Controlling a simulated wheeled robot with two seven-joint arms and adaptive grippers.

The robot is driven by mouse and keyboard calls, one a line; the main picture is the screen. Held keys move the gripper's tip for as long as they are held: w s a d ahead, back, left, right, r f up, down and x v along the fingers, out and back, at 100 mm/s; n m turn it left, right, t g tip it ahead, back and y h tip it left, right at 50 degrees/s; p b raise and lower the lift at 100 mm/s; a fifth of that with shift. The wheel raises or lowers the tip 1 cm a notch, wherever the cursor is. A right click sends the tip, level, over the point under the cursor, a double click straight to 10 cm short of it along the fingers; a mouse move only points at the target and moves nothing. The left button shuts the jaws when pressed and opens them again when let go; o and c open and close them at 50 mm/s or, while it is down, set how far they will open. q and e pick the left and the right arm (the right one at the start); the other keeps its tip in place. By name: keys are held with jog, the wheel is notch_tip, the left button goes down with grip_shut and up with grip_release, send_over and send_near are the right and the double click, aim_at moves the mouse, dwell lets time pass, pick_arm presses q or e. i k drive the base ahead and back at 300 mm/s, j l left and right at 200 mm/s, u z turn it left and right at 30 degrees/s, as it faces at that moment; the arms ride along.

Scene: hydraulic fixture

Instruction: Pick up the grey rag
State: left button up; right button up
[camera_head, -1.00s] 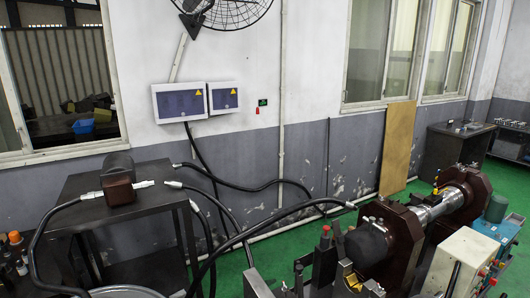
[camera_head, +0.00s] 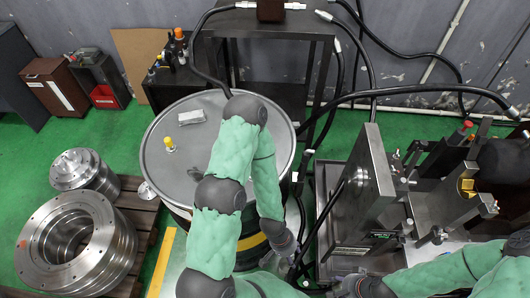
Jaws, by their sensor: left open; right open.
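My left arm crosses the right part of the lid and bends back toward me. My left gripper (camera_head: 284,262) is open beside the drum's lower right side, well away from the rag and partly hard to make out. My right gripper (camera_head: 345,288) is open at the bottom edge, right of the left one and far from the rag.
A yellow-topped small item (camera_head: 169,144) stands on the lid near the rag. Metal flanges (camera_head: 75,240) sit on a pallet at left. A dark table (camera_head: 270,25) with hoses is behind the drum. The steel fixture (camera_head: 365,190) stands at right.

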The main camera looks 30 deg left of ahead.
aim_at(195, 117)
jog(key=k+j+u, duration=0.1)
jog(key=j+u, duration=0.15)
jog(key=u, duration=0.25)
jog(key=j+u, duration=0.25)
jog(key=u, duration=0.25)
jog(key=j+u, duration=0.45)
jog(key=k+l, duration=0.05)
jog(key=l, duration=0.05)
